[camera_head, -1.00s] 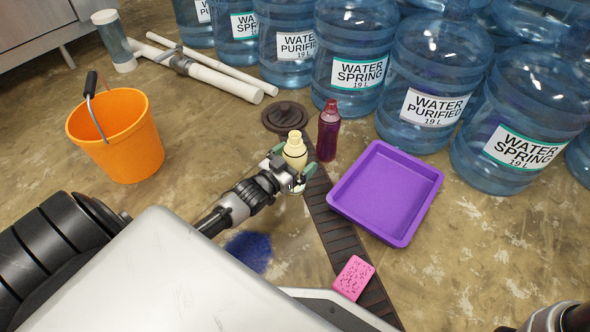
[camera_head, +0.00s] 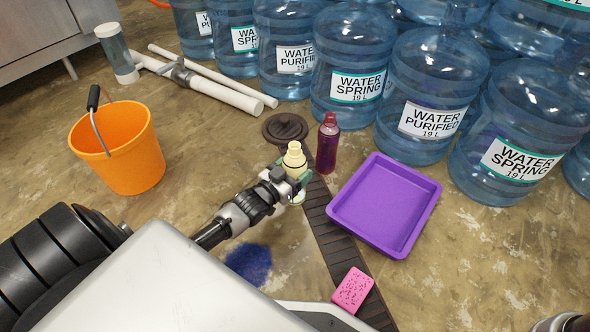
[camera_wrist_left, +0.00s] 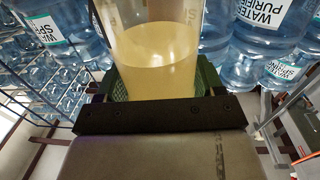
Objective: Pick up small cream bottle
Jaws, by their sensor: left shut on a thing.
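The small cream bottle (camera_head: 294,158) stands upright between the fingers of my left gripper (camera_head: 298,184), near the dark drain strip in the head view. My left gripper is shut on the bottle, and the fingers hide part of its lower body. In the left wrist view the bottle (camera_wrist_left: 158,62) fills the middle, pale and see-through, between the green finger pads. I cannot tell whether its base touches the floor. My right gripper is not in view; only a bit of arm shows at the bottom right corner.
A dark red bottle (camera_head: 328,143) stands just right of the cream one. A purple tray (camera_head: 386,205) lies further right, a pink sponge (camera_head: 352,290) nearer. Large water jugs (camera_head: 430,90) line the back. An orange bucket (camera_head: 118,150) and white pipes (camera_head: 222,88) are left. A round drain cover (camera_head: 285,127) lies behind.

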